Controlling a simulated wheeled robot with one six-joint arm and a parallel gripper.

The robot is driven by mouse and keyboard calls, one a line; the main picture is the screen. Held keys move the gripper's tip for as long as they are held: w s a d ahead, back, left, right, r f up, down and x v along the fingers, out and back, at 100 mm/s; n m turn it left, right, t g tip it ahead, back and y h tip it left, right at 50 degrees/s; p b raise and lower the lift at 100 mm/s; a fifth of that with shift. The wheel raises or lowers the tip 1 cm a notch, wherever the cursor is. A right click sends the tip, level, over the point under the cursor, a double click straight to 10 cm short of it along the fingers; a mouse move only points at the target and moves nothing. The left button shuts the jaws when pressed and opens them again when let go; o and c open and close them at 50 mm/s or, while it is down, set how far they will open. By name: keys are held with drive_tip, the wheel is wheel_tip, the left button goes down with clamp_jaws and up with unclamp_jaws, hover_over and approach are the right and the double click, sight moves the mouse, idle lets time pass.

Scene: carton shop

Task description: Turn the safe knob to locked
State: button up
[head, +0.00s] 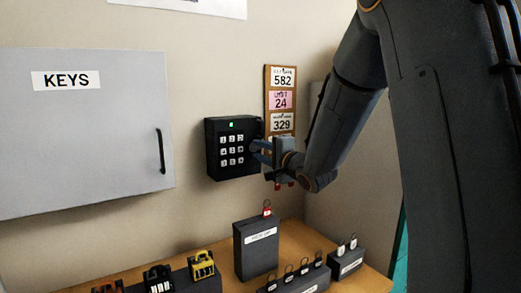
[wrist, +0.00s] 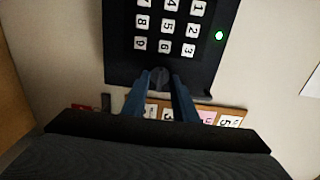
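The safe's black keypad box (head: 233,147) is on the wall, with white number keys and a lit green light. In the wrist view the keypad box (wrist: 165,45) appears turned sideways, its small light (wrist: 219,36) bright at the right. A dark round knob (wrist: 160,78) is at the box's edge. My gripper (head: 262,150) is at the box's right side and hides the knob in the head view. In the wrist view the two blue fingers of my gripper (wrist: 159,84) are on either side of the knob. Whether they press on it cannot be told.
A grey KEYS cabinet (head: 85,130) is on the wall to the left. A board with number tags (head: 281,100) hangs just right of the keypad box. Below, a wooden table (head: 215,280) holds dark boxes with padlocks and tags, including a tall box (head: 256,248).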

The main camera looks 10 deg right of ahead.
clamp_jaws()
drive_tip(key=shift+n, duration=0.3)
drive_tip(key=n+b, duration=0.1)
drive_tip(key=n, duration=0.2)
drive_tip(key=shift+n, duration=0.4)
drive_tip(key=n+b, duration=0.2)
drive_tip(key=n, duration=0.1)
drive_tip(key=shift+f+n, duration=0.1)
drive_tip(key=shift+n, duration=0.2)
drive_tip(key=n+b, duration=0.2)
drive_tip(key=n, duration=0.3)
drive_tip(key=shift+b, duration=0.35)
drive_tip(key=shift+n+b, duration=1.35)
drive_tip(key=shift+n, duration=1.05)
